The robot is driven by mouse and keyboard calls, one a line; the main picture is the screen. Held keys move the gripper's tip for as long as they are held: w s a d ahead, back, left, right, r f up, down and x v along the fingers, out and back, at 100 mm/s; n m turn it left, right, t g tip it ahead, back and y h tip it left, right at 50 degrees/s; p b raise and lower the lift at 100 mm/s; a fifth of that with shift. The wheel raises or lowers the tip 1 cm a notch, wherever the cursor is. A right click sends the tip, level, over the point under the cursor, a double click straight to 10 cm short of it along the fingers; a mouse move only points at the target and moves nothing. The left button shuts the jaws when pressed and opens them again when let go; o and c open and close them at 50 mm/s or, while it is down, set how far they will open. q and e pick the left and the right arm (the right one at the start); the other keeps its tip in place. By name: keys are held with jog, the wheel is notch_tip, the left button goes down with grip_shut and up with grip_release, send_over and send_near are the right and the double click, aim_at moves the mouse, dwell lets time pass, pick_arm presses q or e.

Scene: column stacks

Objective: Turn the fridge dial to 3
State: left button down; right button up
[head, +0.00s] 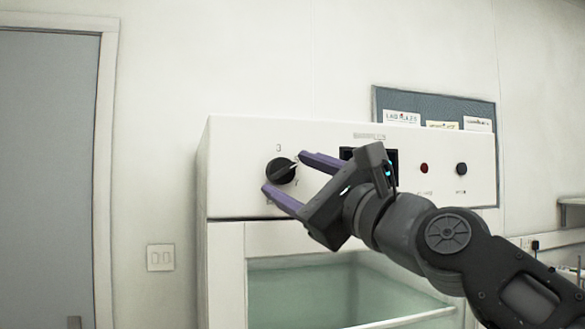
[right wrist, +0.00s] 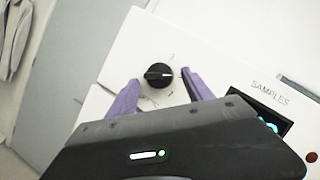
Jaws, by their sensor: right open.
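The fridge dial (head: 281,171) is a round black knob with a pale pointer line, on the white control panel at the top of the fridge (head: 228,160). In the head view a "3" is printed above it, and the pointer aims to the right and slightly up. My right gripper (head: 292,174) is open, with its two purple fingers near the dial. In the right wrist view the dial (right wrist: 158,75) shows between and beyond the open fingertips (right wrist: 160,78). I cannot tell whether either finger touches it. Most other dial marks are hidden or too small to read. My left gripper is not in view.
The glass-fronted chamber (head: 320,295) is below. A notice board (head: 440,106) hangs behind, and a grey door (head: 48,180) stands at left.

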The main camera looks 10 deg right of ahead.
jog(key=shift+w+a+r, duration=0.1)
jog(key=shift+w+a, duration=0.05)
jog(key=shift+w, duration=0.15)
jog(key=shift+c, duration=0.6)
grip_shut()
